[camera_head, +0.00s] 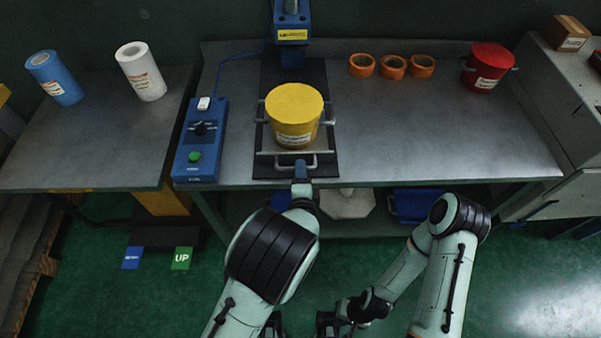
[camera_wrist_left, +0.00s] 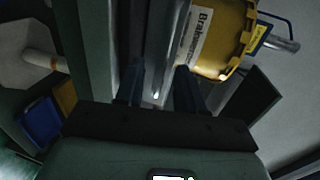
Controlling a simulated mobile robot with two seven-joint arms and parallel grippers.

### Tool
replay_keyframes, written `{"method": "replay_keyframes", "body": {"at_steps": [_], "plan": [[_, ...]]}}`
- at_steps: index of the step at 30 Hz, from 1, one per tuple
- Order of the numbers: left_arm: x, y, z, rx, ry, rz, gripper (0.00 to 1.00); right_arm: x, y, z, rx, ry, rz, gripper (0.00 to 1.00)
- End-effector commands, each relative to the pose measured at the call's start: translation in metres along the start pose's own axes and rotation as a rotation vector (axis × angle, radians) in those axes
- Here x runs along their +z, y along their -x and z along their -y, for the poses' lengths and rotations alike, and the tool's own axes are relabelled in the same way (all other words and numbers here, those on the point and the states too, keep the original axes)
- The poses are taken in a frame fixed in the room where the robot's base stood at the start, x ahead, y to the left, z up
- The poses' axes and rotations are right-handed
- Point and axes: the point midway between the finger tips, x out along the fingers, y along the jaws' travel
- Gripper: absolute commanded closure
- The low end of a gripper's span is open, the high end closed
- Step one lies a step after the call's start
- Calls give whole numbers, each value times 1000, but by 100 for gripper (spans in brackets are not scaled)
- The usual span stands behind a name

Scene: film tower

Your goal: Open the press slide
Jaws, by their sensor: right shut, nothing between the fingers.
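The press slide (camera_head: 325,167) is a dark plate on the bench under the blue press head (camera_head: 291,30). A yellow lidded pot (camera_head: 293,117) with a white label stands on it, and the pot also shows in the left wrist view (camera_wrist_left: 217,40). The slide's pale handle (camera_head: 311,165) is at the front edge. My left gripper (camera_head: 301,174) is at the handle, pointing down. In the left wrist view its fingers (camera_wrist_left: 160,88) are apart, with grey metal edges between and beyond them; contact is unclear. My right gripper (camera_head: 330,322) is low at the bottom, shut and empty.
A blue control box (camera_head: 202,140) with a green button stands left of the slide. Orange rings (camera_head: 393,67) and a red pot (camera_head: 487,67) are at the back right. Blue (camera_head: 54,78) and white (camera_head: 140,71) rolls are on the left table. The bench's right front is clear.

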Motion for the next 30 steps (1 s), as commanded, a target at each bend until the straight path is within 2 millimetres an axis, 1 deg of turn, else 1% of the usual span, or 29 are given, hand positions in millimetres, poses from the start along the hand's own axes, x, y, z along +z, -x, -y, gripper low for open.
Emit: {"method": "replay_keyframes", "body": {"at_steps": [5,8,18,21,25,30], "plan": [[-1,6,0,0,0,-1,62,0,0,0,0,0,0,100],[-1,19,0,1,0,-3,62,0,0,0,0,0,0,100],[-2,94,0,0,0,-5,62,0,0,0,0,0,0,100],[0,112,0,0,-1,-3,62,0,0,0,0,0,0,100],[-1,127,0,1,1,-3,62,0,0,0,0,0,0,100],[0,134,0,-1,1,0,62,0,0,0,0,0,0,100]]}}
